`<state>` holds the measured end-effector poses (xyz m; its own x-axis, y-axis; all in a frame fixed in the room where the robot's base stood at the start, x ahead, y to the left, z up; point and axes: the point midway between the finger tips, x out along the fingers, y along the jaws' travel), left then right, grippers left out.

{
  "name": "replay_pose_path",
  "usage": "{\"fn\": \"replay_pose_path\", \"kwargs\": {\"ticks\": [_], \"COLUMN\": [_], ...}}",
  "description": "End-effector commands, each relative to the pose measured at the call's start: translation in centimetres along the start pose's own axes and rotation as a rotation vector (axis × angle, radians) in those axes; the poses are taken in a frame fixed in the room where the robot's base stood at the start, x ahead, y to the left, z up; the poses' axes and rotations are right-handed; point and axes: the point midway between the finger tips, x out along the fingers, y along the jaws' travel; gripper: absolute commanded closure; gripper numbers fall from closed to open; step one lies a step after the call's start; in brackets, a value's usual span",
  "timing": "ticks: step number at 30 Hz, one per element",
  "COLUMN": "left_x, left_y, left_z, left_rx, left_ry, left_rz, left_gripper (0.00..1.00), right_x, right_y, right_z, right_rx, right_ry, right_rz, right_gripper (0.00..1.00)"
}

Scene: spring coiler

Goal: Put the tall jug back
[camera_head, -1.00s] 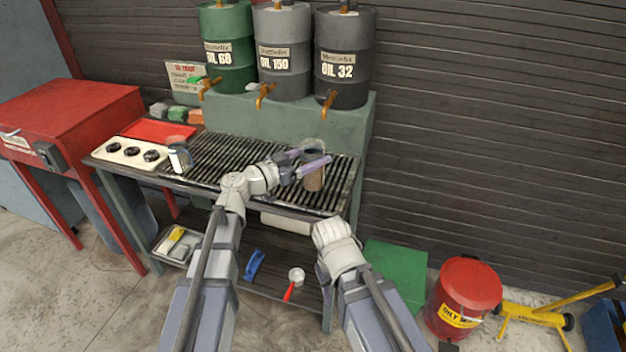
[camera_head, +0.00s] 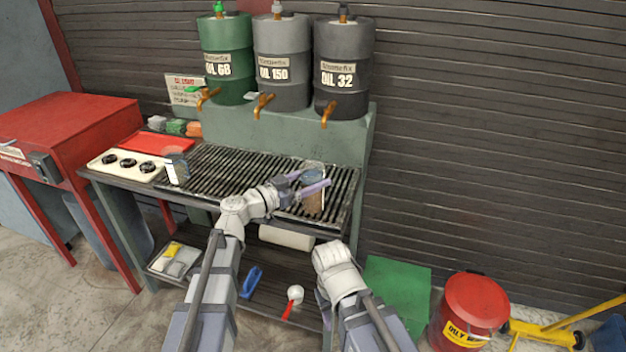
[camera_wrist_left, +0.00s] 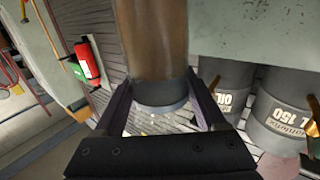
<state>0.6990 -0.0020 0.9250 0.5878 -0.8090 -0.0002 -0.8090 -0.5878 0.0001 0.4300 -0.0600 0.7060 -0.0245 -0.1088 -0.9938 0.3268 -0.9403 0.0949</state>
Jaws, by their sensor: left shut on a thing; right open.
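The tall jug (camera_head: 313,200) is clear with brown oil in it. It is upright at the right end of the slatted grate (camera_head: 225,172), below the OIL 32 drum. My left gripper (camera_head: 311,182) is shut on it, a finger on each side. The jug (camera_wrist_left: 152,45) also fills the middle of the left wrist view, between the fingers. Whether its base touches the slats is hard to tell. My right gripper (camera_head: 323,288) is open and low in front of the bench, mostly hidden by its own wrist.
A smaller jug (camera_head: 177,168) stands at the grate's left end, near the cream panel with black knobs (camera_head: 128,164) and the red tray (camera_head: 158,143). Drums OIL 68 (camera_head: 228,50), OIL 150 (camera_head: 283,50) and OIL 32 (camera_head: 343,50), with taps, stand behind. The grate's middle is clear.

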Motion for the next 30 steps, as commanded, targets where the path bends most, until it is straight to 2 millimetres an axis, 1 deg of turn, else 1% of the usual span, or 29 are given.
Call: {"fn": "replay_pose_path", "kwargs": {"ticks": [1, 7, 14, 17, 20, 27, 30], "left_x": [0.0, 0.0, 0.0, 0.0, -1.6, -6.6, -8.5], "left_y": [0.0, 0.0, 0.0, 0.0, 0.1, 0.1, 0.1], "left_z": [0.1, 0.1, 0.0, -0.5, -0.2, -0.2, -0.2], "left_rx": [0.000, 0.000, 0.000, 0.000, 0.000, 0.000, 0.000], "left_ry": [0.000, 0.000, 0.000, 0.000, 0.000, 0.000, 0.000], "left_rz": [0.000, 0.000, 0.000, 0.000, -0.002, -0.004, -0.004], "left_gripper": [0.23, 0.01, 0.00, 0.00, 0.00, 0.00, 0.00], "right_x": [0.1, 0.1, 0.0, -0.5, -0.2, -0.2, -0.2], "right_y": [0.0, 0.0, 0.0, 0.1, 0.0, 0.0, 0.0], "right_z": [0.0, 0.0, 0.0, 0.0, 0.0, 0.0, 0.0], "right_rx": [0.000, 0.000, 0.000, 0.000, 0.000, 0.000, 0.000], "right_ry": [0.000, 0.000, 0.000, 0.000, 0.000, 0.000, 0.000], "right_rz": [0.000, 0.000, 0.000, 0.000, 0.000, 0.000, 0.000], "right_gripper": [0.50, 0.50, 0.50, 0.50, 0.50, 0.50, 0.50]}}
